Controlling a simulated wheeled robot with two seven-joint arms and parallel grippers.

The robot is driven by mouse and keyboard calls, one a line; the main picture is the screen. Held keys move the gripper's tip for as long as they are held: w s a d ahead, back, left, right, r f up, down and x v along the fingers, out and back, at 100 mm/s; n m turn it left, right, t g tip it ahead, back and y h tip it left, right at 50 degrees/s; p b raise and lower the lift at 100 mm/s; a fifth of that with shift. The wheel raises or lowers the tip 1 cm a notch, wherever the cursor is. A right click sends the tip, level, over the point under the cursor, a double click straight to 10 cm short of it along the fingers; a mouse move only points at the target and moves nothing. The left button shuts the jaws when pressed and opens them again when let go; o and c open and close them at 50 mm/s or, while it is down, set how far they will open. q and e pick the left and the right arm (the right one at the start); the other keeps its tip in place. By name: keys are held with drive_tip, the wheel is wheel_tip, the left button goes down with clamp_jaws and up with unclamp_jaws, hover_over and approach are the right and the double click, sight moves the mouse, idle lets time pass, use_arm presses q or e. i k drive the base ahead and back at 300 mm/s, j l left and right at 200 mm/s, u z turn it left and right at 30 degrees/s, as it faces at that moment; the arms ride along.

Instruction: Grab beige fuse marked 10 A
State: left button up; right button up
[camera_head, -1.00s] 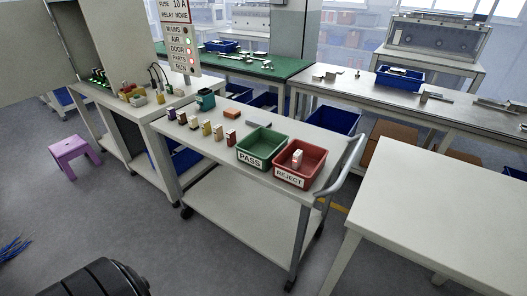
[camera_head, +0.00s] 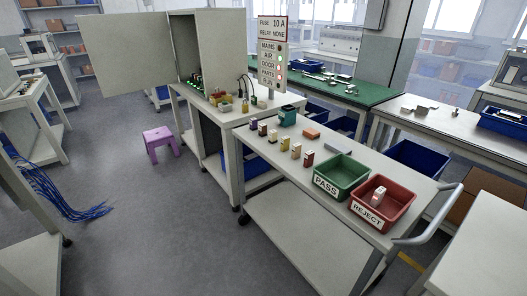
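A row of several small block fuses stands along the white cart top (camera_head: 330,143). They include a purple one (camera_head: 253,124), a red one (camera_head: 273,136), a yellow one (camera_head: 285,144), a beige-looking one (camera_head: 296,151) and a brown-red one (camera_head: 309,158). Their markings are too small to read. A sign (camera_head: 272,30) above the bench reads FUSE 10 A, RELAY NONE. A whitish block (camera_head: 377,196) lies in the red REJECT bin (camera_head: 398,203). Neither of my grippers is in view.
The green PASS bin (camera_head: 343,171) looks empty beside the red bin. A teal object (camera_head: 287,116) and an orange block (camera_head: 311,133) are on the cart. An open cabinet (camera_head: 220,50) stands behind. A purple stool (camera_head: 160,142) and blue cables (camera_head: 75,208) are left; floor between is clear.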

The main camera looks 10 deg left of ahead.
sight(296, 148)
drive_tip(key=i+j+z, duration=0.15)
drive_tip(key=z, duration=0.25)
drive_tip(key=i+j+z, duration=0.15)
drive_tip(key=z, duration=0.2)
drive_tip(key=j+z, duration=0.4)
drive_tip(key=i, duration=0.05)
